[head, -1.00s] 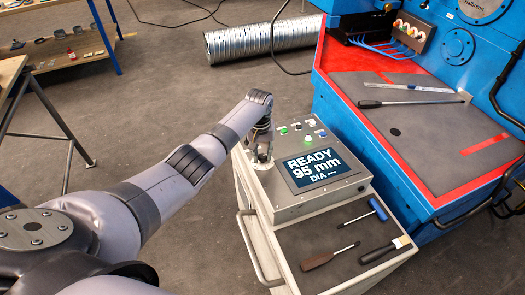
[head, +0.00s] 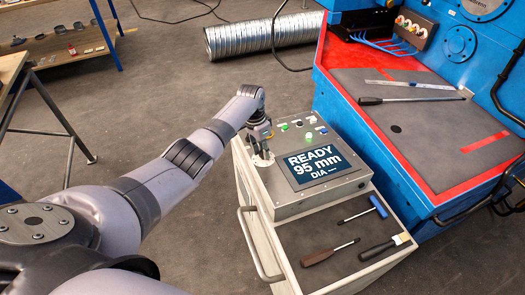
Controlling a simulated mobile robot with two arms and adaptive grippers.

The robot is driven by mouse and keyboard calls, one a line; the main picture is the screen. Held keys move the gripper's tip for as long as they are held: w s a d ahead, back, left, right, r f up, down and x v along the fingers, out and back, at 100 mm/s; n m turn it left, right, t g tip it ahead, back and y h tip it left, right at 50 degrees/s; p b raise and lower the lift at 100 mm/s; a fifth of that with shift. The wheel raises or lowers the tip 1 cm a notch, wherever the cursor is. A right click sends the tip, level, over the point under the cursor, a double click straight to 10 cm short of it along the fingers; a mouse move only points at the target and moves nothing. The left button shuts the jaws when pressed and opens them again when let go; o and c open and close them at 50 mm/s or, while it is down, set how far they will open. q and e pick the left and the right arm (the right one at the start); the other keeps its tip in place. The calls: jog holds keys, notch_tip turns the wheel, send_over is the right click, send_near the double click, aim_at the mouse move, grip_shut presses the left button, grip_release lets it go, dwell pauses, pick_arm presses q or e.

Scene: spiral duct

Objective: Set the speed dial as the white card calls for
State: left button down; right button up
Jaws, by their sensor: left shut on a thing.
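My left gripper (head: 262,152) points down at the left end of the grey control box and is shut on the speed dial. Its fingers hide most of the dial; a pale round dial plate (head: 264,161) shows around their tips. I cannot read any dial setting. I cannot make out a white card. My right gripper is not in view.
The box stands on a cart (head: 340,250) with a blue-handled tool (head: 364,211), a brown-handled screwdriver (head: 330,252) and a brush (head: 385,249). A blue machine (head: 440,215) with a red-edged bed stands close on the right. A spiral duct (head: 262,37) lies on the floor behind.

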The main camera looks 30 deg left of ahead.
aim_at(257, 157)
pick_arm(q)
jog(key=shift+m, duration=0.9)
jog(key=shift+b, duration=0.3)
jog(key=c, duration=1.3)
grip_release()
jog(key=shift+a+r, duration=0.1)
jog(key=shift+r, duration=0.1)
notch_tip(257, 157, up, 12)
jog(key=a, duration=0.2)
jog(key=shift+f, duration=0.25)
jog(key=shift+s, duration=0.1)
